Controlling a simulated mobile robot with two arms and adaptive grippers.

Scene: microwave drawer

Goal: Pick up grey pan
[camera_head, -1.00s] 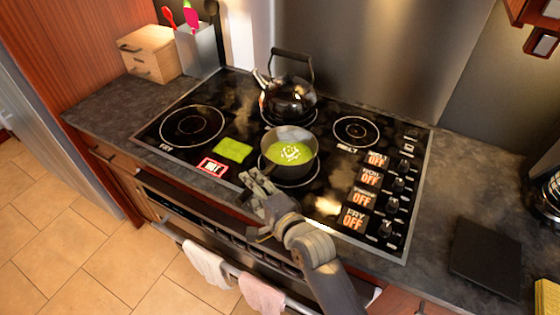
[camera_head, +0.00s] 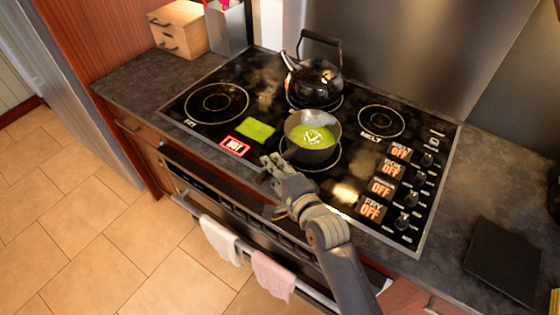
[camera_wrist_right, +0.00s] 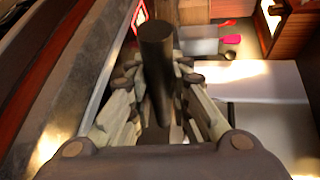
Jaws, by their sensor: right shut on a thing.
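The grey pan (camera_head: 313,155) is at the front middle burner of the black cooktop (camera_head: 350,190), with green contents (camera_head: 313,137) inside. It looks upright; whether its base touches the glass is hard to tell. Its handle points to the lower left, toward my right gripper (camera_head: 272,163). My right gripper is shut on the handle at the cooktop's front edge. In the right wrist view the dark handle (camera_wrist_right: 157,62) stands between the fingers (camera_wrist_right: 158,100). The fingers hide part of the handle in the head view. My left gripper is not in view.
A black kettle (camera_head: 318,84) stands just behind the pan. A green square (camera_head: 256,130) and a red HOT sign (camera_head: 235,146) lie left of it. Knobs and OFF signs (camera_head: 372,208) are at the right. Towels (camera_head: 221,238) hang below the front edge.

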